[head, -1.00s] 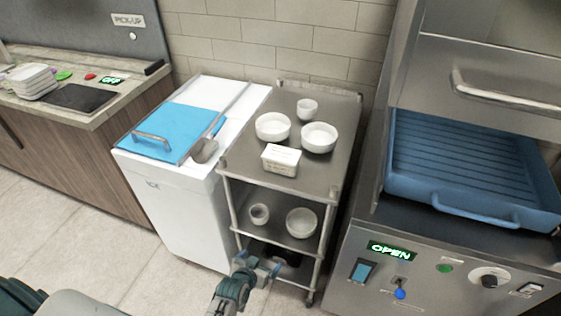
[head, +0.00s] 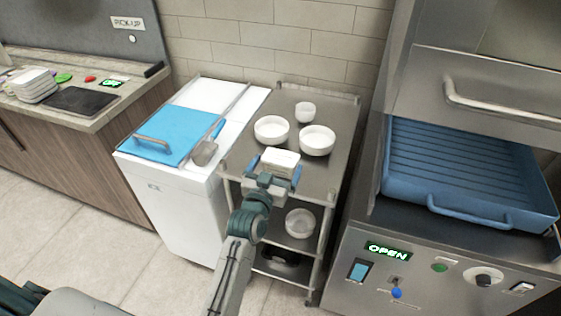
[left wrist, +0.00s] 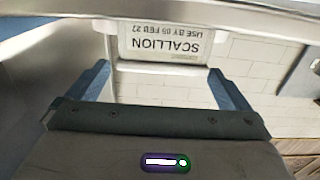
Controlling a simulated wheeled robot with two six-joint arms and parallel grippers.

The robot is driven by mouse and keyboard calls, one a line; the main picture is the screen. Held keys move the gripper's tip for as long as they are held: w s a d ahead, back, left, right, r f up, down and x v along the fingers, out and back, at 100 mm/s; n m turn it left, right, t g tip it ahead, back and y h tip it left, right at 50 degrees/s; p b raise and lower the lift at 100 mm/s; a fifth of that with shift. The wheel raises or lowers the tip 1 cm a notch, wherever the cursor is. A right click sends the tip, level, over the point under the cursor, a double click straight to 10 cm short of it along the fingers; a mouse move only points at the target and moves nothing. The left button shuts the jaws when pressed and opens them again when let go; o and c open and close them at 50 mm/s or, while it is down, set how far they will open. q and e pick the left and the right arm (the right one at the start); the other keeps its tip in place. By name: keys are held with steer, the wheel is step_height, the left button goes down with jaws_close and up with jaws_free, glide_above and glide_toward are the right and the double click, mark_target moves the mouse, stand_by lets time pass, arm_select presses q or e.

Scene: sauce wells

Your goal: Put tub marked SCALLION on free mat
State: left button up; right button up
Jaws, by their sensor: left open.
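A white rectangular tub (head: 281,160) stands on the top shelf of the steel cart, near its front edge. In the left wrist view the tub (left wrist: 165,42) shows an upside-down label reading SCALLION, with a use-by date. My left gripper (head: 276,172) is open, its blue fingers at the left and right of the tub in the head view. In the left wrist view the gripper (left wrist: 160,82) has its fingertips just short of the label, with nothing between them. My right gripper is not in view. I cannot make out a free mat.
Two wide white bowls (head: 271,130) (head: 317,141) and a small one (head: 305,112) stand behind the tub on the cart (head: 240,160). A white chest with a blue lid (head: 172,136) and a scoop (head: 204,152) is at left. A blue rack (head: 470,180) sits in the machine at right.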

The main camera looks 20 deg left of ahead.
mark_target(283, 152)
arm_select(q)
steer(key=shift+w, duration=0.75)
steer(key=shift+w+p, duration=0.35)
steer(key=w, duration=0.1)
steer(key=w+p, duration=0.1)
steer(key=w, duration=0.1)
steer(key=shift+w+f, duration=0.2)
steer(key=shift+f, duration=0.05)
steer(key=shift+w, duration=0.3)
steer(key=shift+w+f, duration=0.15)
steer(key=shift+c, duration=1.1)
steer(key=c, duration=0.8)
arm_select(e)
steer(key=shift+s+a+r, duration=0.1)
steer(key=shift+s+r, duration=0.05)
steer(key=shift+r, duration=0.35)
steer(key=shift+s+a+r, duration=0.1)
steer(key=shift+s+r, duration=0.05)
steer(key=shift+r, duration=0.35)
arm_select(q)
steer(key=shift+r+p, duration=0.25)
steer(key=shift+p, duration=0.1)
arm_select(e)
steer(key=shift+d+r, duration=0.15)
